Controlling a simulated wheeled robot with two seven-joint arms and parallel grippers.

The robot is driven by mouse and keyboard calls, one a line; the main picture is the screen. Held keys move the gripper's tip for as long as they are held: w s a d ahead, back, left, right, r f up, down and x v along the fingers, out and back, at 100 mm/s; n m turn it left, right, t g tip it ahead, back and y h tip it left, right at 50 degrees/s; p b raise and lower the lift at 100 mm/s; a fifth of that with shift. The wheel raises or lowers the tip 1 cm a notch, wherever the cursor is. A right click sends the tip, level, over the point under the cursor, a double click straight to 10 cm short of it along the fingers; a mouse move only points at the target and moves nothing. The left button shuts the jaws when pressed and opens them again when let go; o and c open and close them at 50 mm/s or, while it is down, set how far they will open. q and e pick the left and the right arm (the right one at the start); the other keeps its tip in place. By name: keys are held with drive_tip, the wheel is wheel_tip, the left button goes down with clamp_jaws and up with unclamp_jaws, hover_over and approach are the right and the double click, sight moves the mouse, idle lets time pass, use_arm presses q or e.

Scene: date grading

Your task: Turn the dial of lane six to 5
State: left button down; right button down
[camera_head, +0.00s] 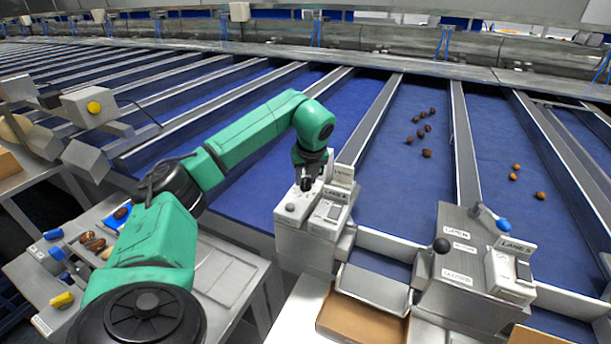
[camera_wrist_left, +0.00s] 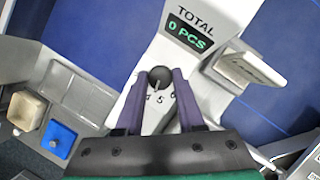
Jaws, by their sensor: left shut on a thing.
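My left gripper (camera_head: 306,186) reaches down onto the grey control box (camera_head: 308,228) in the middle of the head view. In the left wrist view the gripper (camera_wrist_left: 160,82) has its two fingers closed on either side of a dark round dial knob (camera_wrist_left: 159,75). Small printed digits, among them a 5, show just below the knob between the fingers. The dial's pointer and exact setting are hidden or too small to read. A display (camera_wrist_left: 188,30) above the knob reads TOTAL 0 PCS. My right gripper is not in view.
A second control box (camera_head: 462,262) with a black-knobbed lever and blue-tipped handle stands at the right. Blue lanes with dates (camera_head: 427,153) run behind. An open brown tray (camera_head: 345,325) is in front. A side table (camera_head: 225,275) at the left holds dates and coloured blocks.

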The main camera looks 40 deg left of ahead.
use_arm(q)
drive_tip(key=shift+w+n+g+y+p, duration=0.1)
drive_tip(key=shift+n+g+y+p, duration=0.2)
drive_tip(key=shift+n, duration=0.8)
drive_tip(key=shift+w+n+g+p, duration=0.1)
drive_tip(key=shift+n+g, duration=0.3)
drive_tip(key=shift+n, duration=0.7)
drive_tip(key=c, duration=0.5)
unclamp_jaws()
drive_tip(key=shift+r, duration=0.1)
